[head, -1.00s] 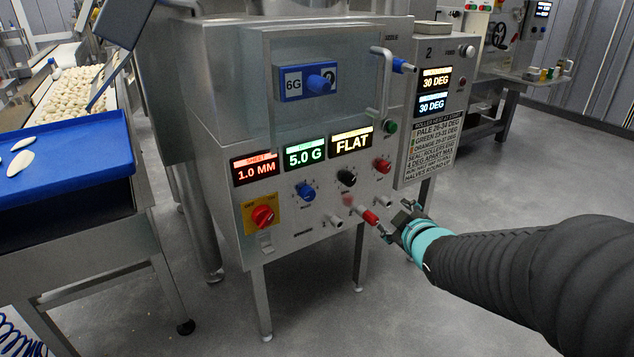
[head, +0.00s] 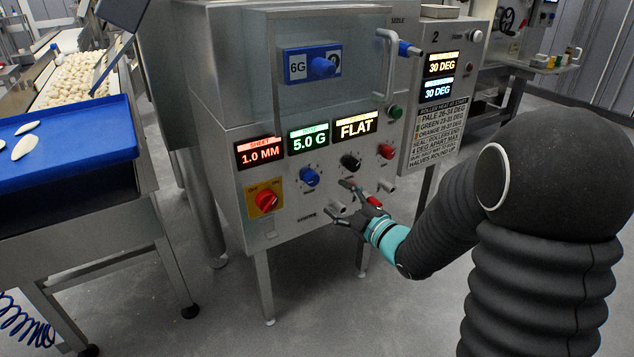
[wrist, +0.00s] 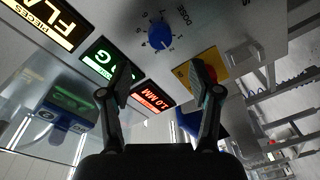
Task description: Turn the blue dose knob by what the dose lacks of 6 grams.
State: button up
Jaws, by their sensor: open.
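The blue dose knob (head: 310,176) sits on the machine's front panel, below the green-topped display (head: 308,138) that reads 5.0 G. In the wrist view the knob (wrist: 160,36) shows beside the word DOSE, with scale marks around it. My gripper (head: 341,199) is open and empty, in front of the panel, below and right of the knob in the head view. In the wrist view my gripper's fingers (wrist: 162,80) are spread apart, with the knob beyond them near the top. The gripper is apart from the knob.
A black knob (head: 350,162), a red button (head: 386,151) and a red rotary switch on yellow (head: 265,200) are close by. Metal stubs stick out below the knobs. A blue 6G block (head: 312,65) sits above, behind a clear guard with a handle (head: 386,62).

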aim_at(314, 181)
jog(key=x, duration=0.9)
jog(key=shift+p, duration=0.4)
jog(key=c, duration=1.1)
jog(key=shift+c, duration=0.2)
jog(key=shift+f+b, duration=0.1)
jog(key=shift+b, duration=0.2)
jog(key=m+b, duration=0.2)
jog(key=m, duration=0.1)
jog(key=shift+f+m+b, duration=0.1)
jog(key=shift+m+b, duration=0.2)
jog(key=shift+b, duration=0.1)
jog(key=shift+m+t+b, duration=0.4)
jog(key=shift+m+b, duration=0.75)
jog(key=shift+m, duration=1.55)
